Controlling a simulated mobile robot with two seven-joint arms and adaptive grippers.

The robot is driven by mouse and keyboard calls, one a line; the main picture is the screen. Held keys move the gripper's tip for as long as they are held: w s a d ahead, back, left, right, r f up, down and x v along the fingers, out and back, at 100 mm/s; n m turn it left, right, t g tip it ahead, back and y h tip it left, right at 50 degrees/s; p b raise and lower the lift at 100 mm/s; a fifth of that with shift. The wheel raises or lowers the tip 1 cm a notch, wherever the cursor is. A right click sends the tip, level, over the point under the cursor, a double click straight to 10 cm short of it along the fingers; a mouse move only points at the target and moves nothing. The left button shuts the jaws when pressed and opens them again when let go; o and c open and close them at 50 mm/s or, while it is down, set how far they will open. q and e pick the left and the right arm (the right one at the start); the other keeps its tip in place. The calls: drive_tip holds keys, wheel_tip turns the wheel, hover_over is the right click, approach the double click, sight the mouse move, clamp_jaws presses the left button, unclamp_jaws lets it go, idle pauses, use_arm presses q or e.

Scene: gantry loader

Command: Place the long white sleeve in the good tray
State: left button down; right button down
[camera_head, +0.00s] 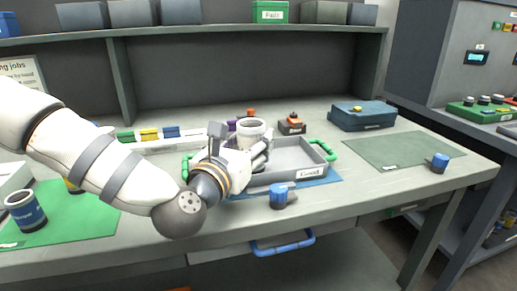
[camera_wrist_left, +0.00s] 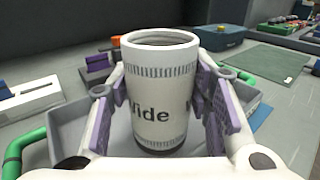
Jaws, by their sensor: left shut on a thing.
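A white sleeve (camera_head: 251,129) with ribbed bands stands upright in my left gripper (camera_head: 243,148). In the left wrist view the sleeve (camera_wrist_left: 157,98) shows printed letters that read "ide" or "Wide", and an open top. The purple-padded fingers of the left gripper (camera_wrist_left: 163,84) are shut on its two sides. A grey tray (camera_head: 298,178) with green handles lies under and just beyond the gripper; its front label is too small to read. The tray (camera_wrist_left: 68,122) also shows below the sleeve in the wrist view. Whether the sleeve touches the tray floor I cannot tell. My right gripper is out of view.
A blue knob-like part (camera_head: 278,196) sits in front of the tray. A blue-labelled dark cylinder (camera_head: 26,211) stands on the green mat (camera_head: 85,207) at left. A blue box (camera_head: 362,116) and a red-topped part (camera_head: 292,124) stand behind.

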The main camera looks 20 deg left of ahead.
use_arm(q)
drive_tip(key=shift+w+f, duration=0.1)
drive_tip(key=shift+f, duration=0.85)
drive_tip(key=shift+s+r, duration=0.35)
drive_tip(key=shift+r, duration=0.1)
drive_tip(key=shift+w+f, duration=0.1)
drive_tip(key=shift+f, duration=0.2)
drive_tip(key=c, duration=0.8)
unclamp_jaws()
drive_tip(key=shift+c, duration=0.2)
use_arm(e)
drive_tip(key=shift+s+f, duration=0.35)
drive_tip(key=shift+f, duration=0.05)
